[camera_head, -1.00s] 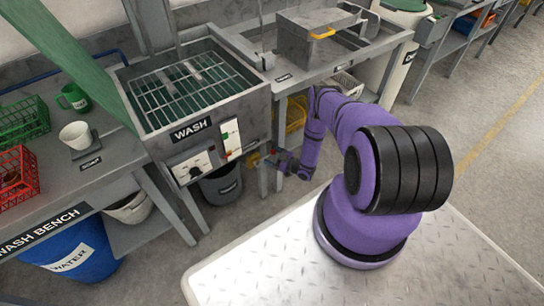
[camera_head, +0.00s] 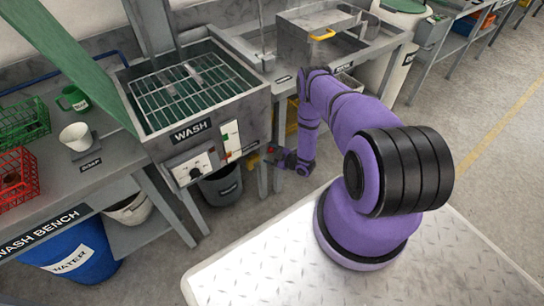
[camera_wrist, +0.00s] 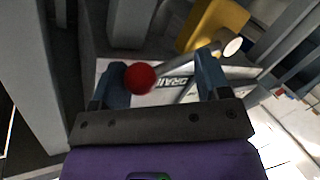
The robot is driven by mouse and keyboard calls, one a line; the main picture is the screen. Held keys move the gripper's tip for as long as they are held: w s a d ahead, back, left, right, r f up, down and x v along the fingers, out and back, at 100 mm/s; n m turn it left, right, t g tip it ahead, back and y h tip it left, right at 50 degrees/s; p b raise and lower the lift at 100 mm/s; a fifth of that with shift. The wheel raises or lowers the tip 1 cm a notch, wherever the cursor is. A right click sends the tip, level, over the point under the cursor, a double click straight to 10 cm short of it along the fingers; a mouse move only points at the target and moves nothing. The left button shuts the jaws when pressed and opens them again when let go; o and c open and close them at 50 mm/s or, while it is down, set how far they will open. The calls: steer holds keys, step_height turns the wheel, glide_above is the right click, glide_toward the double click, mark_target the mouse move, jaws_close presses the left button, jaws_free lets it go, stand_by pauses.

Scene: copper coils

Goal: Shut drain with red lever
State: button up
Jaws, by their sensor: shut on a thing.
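The drain's lever has a round red knob (camera_wrist: 140,77) and a thin grey rod. In the wrist view the knob lies between my gripper's two blue-grey fingers (camera_wrist: 163,80), close against the left one. The rod runs from the knob up to the right, towards a yellow part and a pale round end (camera_wrist: 232,47). A white plate lettered DRAIN (camera_wrist: 180,84) lies behind the lever. My gripper is shut on the lever. In the head view my gripper (camera_head: 268,161) is low beside the wash sink (camera_head: 192,130), and the lever is too small to make out.
A dark bucket (camera_head: 221,187) stands under the sink, left of my gripper. Grey bench legs (camera_head: 263,185) are close by. A yellow object (camera_wrist: 213,25) is just beyond my fingers. The floor to the right of my arm is open.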

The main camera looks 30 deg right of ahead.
steer(key=a+r+n, duration=0.2)
step_height(320, 180, up, 2)
steer(key=n+g+h, duration=0.1)
steer(key=n+h, duration=0.4)
steer(key=n, duration=0.1)
glide_above(258, 167)
steer(key=shift+w+a, duration=0.15)
steer(key=shift+w, duration=0.25)
steer(key=o, duration=1.3)
steer(key=shift+o, duration=0.2)
steer(key=shift+g, duration=0.3)
steer(key=shift+s+d+r, duration=0.2)
steer(key=shift+s, duration=0.25)
steer(key=a+v, duration=0.1)
steer(key=v, duration=0.8)
steer(key=shift+s+d+r, duration=0.2)
steer(key=shift+s+d, duration=0.15)
steer(key=shift+d, duration=0.05)
